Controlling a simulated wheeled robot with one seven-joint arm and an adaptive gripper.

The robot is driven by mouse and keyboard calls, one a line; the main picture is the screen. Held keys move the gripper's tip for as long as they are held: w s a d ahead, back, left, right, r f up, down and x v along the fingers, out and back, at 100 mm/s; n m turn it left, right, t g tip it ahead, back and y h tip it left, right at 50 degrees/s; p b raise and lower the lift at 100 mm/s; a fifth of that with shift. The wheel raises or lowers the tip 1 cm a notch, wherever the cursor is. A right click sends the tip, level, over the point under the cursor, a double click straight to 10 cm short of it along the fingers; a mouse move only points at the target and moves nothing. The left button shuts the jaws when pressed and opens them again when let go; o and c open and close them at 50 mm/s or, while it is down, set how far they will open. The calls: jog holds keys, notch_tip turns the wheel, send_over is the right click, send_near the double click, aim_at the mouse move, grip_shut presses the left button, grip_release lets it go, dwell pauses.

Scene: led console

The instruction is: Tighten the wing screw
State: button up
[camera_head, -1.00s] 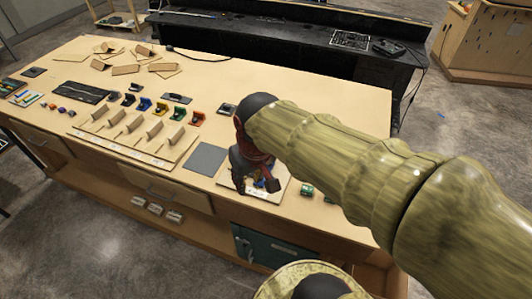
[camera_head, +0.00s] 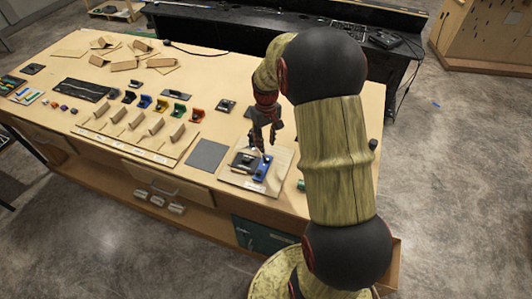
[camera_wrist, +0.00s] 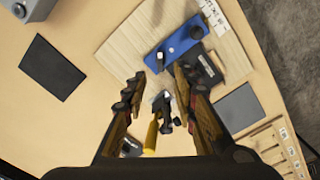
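A wooden board (camera_head: 240,183) near the table's front edge bears a dark metal fixture (camera_head: 243,160) and a blue block (camera_head: 262,168). I cannot tell for sure which part is the wing screw. My gripper (camera_head: 263,140) is above the back of the board. In the wrist view its fingers (camera_wrist: 158,80) are apart. A small grey-and-black piece (camera_wrist: 164,106) and a yellow piece (camera_wrist: 151,135) show between them; no grip on either is visible.
A grey square mat (camera_head: 207,154) lies left of the board. Several coloured parts (camera_head: 162,105) and a slotted wooden rack (camera_head: 125,133) are farther left. A small dark box (camera_head: 226,105) sits behind the board. Bare tabletop lies at the back middle.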

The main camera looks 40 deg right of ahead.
aim_at(266, 157)
notch_tip(266, 157, down, 7)
jog(key=shift+f, duration=0.2)
jog(key=shift+c, duration=0.3)
grip_shut()
dwell(0.4)
